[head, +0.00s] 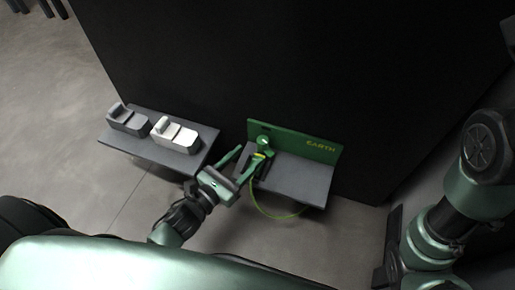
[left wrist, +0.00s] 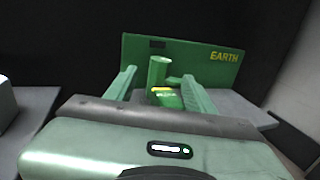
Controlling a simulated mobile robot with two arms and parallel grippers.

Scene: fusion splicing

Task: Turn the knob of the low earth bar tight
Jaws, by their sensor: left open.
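The green earth bar (head: 315,147), marked EARTH, stands upright at the back of a small grey shelf; it also shows in the left wrist view (left wrist: 205,58). A green knob (left wrist: 158,70) sticks out from its left part, and it shows in the head view (head: 264,141). A green clamp with a yellow mark (left wrist: 165,96) sits just below the knob, with a green-yellow cable (head: 268,214) hanging from it. My left gripper (head: 248,161) is open, its fingers (left wrist: 160,90) apart on either side of the knob and clamp. I cannot tell whether they touch.
A second grey shelf (head: 142,144) on the left carries a dark grey device (head: 128,121) and a white device (head: 174,134). A tall black wall (head: 290,60) stands behind both shelves. My right arm shows at the right; its gripper is out of view.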

